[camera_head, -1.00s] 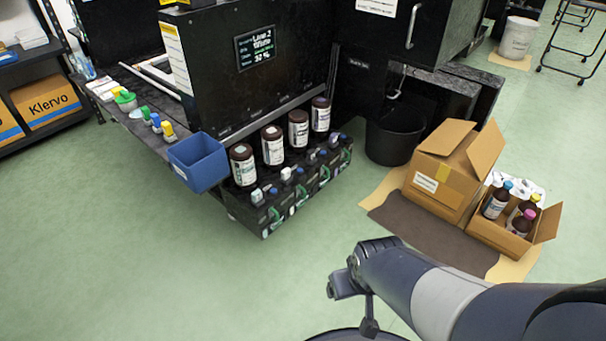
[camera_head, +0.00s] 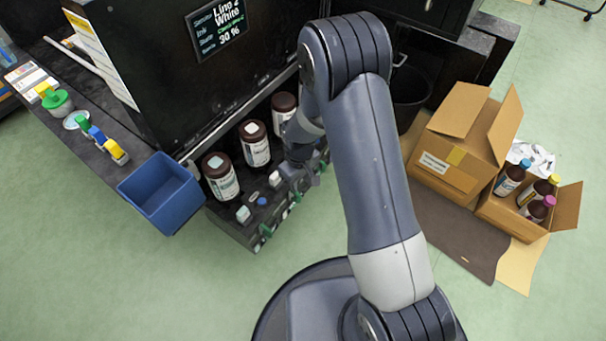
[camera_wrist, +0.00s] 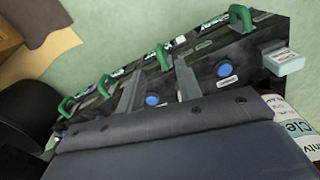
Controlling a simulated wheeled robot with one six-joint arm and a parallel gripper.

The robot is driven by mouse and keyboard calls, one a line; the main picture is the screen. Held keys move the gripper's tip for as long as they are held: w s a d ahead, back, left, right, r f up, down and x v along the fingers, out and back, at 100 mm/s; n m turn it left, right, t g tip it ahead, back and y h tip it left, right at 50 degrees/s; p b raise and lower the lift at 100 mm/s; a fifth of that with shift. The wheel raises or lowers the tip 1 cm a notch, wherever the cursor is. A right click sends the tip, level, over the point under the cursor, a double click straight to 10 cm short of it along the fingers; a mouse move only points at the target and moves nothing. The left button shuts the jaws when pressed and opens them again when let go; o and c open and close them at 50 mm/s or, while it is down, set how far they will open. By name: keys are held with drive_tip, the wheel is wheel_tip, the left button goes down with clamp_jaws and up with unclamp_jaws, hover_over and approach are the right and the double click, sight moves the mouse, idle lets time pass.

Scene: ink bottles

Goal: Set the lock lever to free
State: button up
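A row of black dock units (camera_head: 238,232) with brown bottles stands below the black machine. The wrist view shows green handles (camera_wrist: 242,16) along the docks' front edge, round blue buttons (camera_wrist: 225,70) on top and a pale block (camera_wrist: 284,63) at the right. I cannot tell for sure which part is the lock lever; small pale pieces (camera_head: 243,214) also stand on the docks in the head view. My gripper (camera_wrist: 158,86) is over the row, its two grey fingers apart with a blue button (camera_wrist: 152,100) seen between them. Nothing is seen held. My arm hides the row's far end.
A blue bin (camera_head: 160,194) hangs left of the bottles. A shelf edge with green, blue and yellow items (camera_head: 98,142) runs at the left. Open cardboard boxes (camera_head: 463,150), one holding bottles, stand at the right. The green floor in front is clear.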

sight(299, 195)
drive_tip(key=shift+w+a+f, duration=0.25)
drive_tip(key=shift+w+f, duration=0.55)
drive_tip(key=shift+w, duration=0.05)
wheel_tip(299, 195, down, 10)
drive_tip(key=b, duration=0.4)
drive_tip(key=shift+f, duration=0.25)
drive_tip(key=shift+c, duration=0.2)
clamp_jaws()
